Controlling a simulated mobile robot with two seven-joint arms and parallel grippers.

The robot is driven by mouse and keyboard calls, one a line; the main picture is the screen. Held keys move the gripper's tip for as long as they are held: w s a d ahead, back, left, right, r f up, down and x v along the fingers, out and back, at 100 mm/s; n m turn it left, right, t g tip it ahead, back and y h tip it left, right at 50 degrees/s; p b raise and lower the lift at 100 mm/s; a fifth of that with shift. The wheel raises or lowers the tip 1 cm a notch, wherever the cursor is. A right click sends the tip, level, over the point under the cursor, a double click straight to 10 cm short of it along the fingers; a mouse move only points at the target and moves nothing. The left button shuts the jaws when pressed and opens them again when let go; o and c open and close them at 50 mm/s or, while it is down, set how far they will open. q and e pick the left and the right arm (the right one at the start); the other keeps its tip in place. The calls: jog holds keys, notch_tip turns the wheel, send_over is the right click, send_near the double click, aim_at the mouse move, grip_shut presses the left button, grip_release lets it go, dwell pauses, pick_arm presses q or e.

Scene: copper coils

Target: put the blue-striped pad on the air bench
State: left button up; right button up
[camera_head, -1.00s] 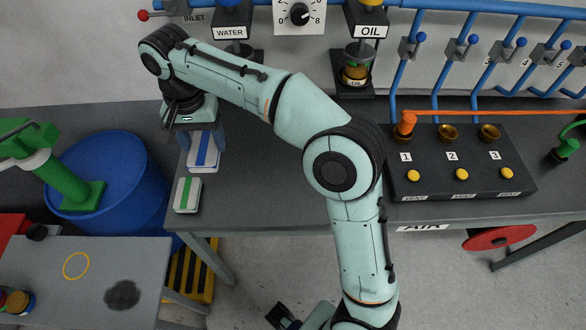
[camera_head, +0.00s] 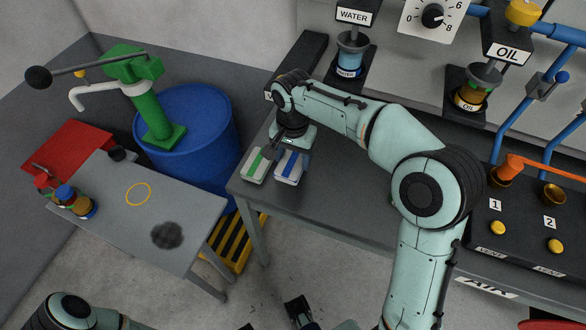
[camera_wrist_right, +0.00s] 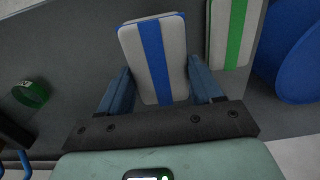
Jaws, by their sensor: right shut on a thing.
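The blue-striped pad (camera_head: 291,167) is white with a blue band and lies at the left end of a dark grey bench top (camera_head: 345,185). My right gripper (camera_head: 292,148) is above it. In the right wrist view the pad (camera_wrist_right: 153,62) sits between the blue fingers, which are shut on it. I cannot tell whether it touches the bench. The bench's front edge bears a partly hidden label (camera_head: 486,287) that seems to read AIR.
A green-striped pad (camera_head: 254,165) lies close left of the blue-striped one. A blue drum (camera_head: 205,125) and a small grey table (camera_head: 110,215) with bottles stand to the left. WATER and OIL dispensers (camera_head: 351,57) line the back. A numbered valve block (camera_head: 525,235) stands at right.

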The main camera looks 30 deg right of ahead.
aim_at(293, 168)
jog(key=shift+f+b, duration=0.4)
jog(key=shift+f, duration=2.15)
jog(key=o, duration=1)
jog(key=shift+f, duration=0.1)
notch_tip(293, 168, up, 12)
jog(key=shift+r+p, duration=0.15)
jog(key=shift+p, duration=1.05)
